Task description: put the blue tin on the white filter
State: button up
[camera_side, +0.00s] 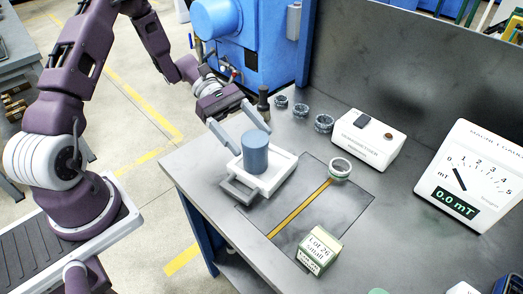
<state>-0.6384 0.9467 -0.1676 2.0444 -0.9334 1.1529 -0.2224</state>
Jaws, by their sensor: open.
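The blue tin (256,153) is a plain upright cylinder. It stands on the white filter (283,172), a low white square piece with a grey handle (237,193) at its front left. The tin appears to rest on it, though its bottom edge is partly hidden by the white rim. My gripper (252,141) is open, with one finger to the left of the tin and the other behind it to the right. Its fingertips are near the tin's upper part; whether they touch it I cannot tell.
A metal ring (340,168) sits at the end of a yellow strip (300,209). Several dark rings (324,123) stand behind. A white box (367,140), a meter (475,178) reading 0.0 mT and a "Lot 26 Small" box (319,250) are to the right. The bench's front left is clear.

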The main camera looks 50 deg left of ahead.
jog(key=v, duration=0.6)
jog(key=s+d+r+m+g+y, duration=0.1)
jog(key=s+d+r+m+y, duration=0.5)
jog(key=s+r+m+y, duration=0.4)
jog(key=s+r+m+t+y, duration=0.1)
jog(key=s+r+m+t, duration=0.1)
jog(key=s+m+t, duration=0.1)
jog(key=s+r+m+t+y, duration=0.2)
jog(key=s+r+m+t, duration=0.1)
jog(key=s+m, duration=0.2)
jog(key=s, duration=0.2)
jog(key=shift+s+a+r+t+y, duration=0.3)
jog(key=shift+a, duration=0.05)
